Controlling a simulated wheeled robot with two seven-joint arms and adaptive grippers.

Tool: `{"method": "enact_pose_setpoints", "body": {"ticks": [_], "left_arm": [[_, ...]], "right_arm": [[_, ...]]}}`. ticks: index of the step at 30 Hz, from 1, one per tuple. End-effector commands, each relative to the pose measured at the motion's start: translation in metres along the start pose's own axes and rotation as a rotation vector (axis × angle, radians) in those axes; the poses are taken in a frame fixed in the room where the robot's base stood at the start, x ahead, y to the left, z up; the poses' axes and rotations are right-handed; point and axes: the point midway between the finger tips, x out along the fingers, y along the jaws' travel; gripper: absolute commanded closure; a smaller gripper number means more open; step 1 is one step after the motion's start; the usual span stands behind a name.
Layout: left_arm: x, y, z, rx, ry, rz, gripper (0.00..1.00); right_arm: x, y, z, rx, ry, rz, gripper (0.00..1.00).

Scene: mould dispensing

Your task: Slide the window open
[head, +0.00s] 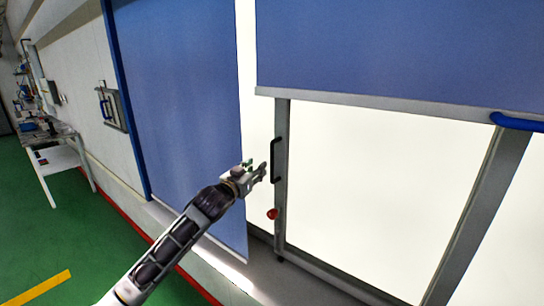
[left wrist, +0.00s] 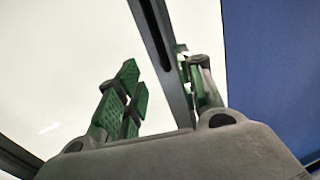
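The window (head: 375,190) is a bright pane in a grey frame. A black bar handle (head: 273,160) stands upright on its left frame post (head: 281,200). My left gripper (head: 262,172) is just left of the handle in the head view. In the left wrist view its green-padded fingers (left wrist: 165,90) are apart. The post (left wrist: 162,45), with the dark handle on it, passes between them in the picture. Whether the fingers touch the handle is not clear. My right gripper is not in view.
Blue blinds hang left (head: 185,100) and above right (head: 390,45). A red knob (head: 272,213) sits low by the post. A blue bar (head: 517,122) is at the right edge. A white workbench (head: 58,165) stands far left; green floor (head: 75,240) is open there.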

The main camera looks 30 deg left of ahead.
Motion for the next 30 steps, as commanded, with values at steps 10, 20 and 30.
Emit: {"method": "enact_pose_setpoints", "body": {"ticks": [10, 20, 30], "left_arm": [[0.0, -0.001, 0.001, -0.039, -0.002, -0.002, 0.63], [0.004, -0.001, 0.001, -0.039, -0.002, -0.002, 0.63], [0.022, -0.001, 0.0, -0.038, -0.002, -0.002, 0.63]], "right_arm": [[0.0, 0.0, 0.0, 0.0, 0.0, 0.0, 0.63], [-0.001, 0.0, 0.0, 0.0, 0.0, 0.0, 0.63], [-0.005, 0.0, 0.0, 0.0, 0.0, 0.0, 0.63]]}}
